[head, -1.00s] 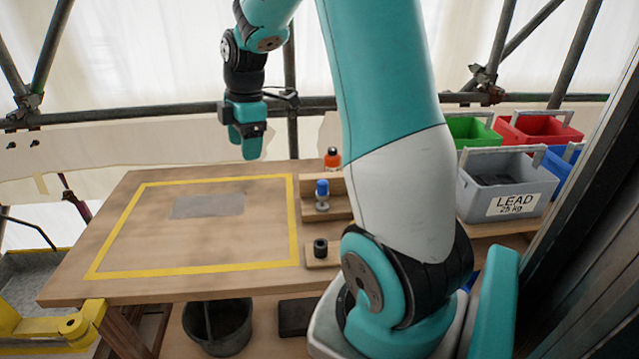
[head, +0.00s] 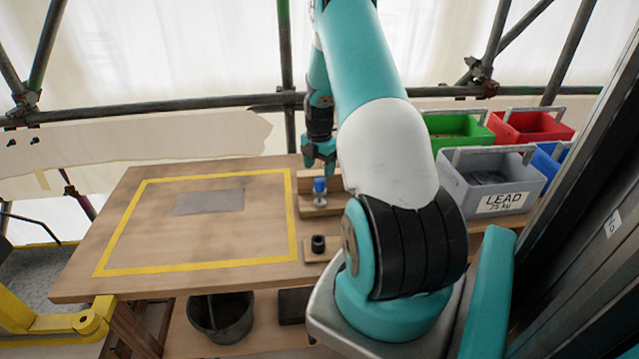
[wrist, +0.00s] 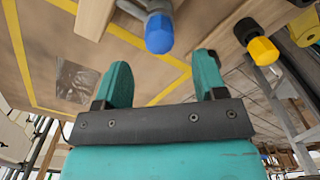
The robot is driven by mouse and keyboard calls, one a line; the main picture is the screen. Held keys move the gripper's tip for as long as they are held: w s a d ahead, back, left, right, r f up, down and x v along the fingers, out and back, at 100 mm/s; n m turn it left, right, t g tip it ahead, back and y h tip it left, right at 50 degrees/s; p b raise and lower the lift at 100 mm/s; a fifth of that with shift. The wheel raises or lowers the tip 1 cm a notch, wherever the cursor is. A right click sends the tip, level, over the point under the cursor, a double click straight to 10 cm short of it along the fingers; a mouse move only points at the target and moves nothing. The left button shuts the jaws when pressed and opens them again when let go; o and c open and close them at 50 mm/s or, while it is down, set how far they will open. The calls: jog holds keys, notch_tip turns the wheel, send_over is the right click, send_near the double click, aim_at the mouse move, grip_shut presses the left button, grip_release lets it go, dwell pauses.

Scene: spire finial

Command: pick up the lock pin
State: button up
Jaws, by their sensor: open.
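My gripper (head: 319,168) is above and behind the pin in the head view. In the wrist view my gripper (wrist: 162,75) has its two teal fingers apart with nothing between them.
A black cylinder (head: 318,243) stands on a small wooden block in front. In the wrist view, a dark thing with a yellow end (wrist: 262,50) is right of my fingers. The grey LEAD crate (head: 490,182) is at right. The yellow-bordered bench area (head: 150,235) is mostly clear.

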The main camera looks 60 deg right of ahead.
aim_at(320, 179)
jog(key=shift+f+p, duration=1.35)
jog(key=shift+f, duration=1.8)
jog(key=c, duration=1)
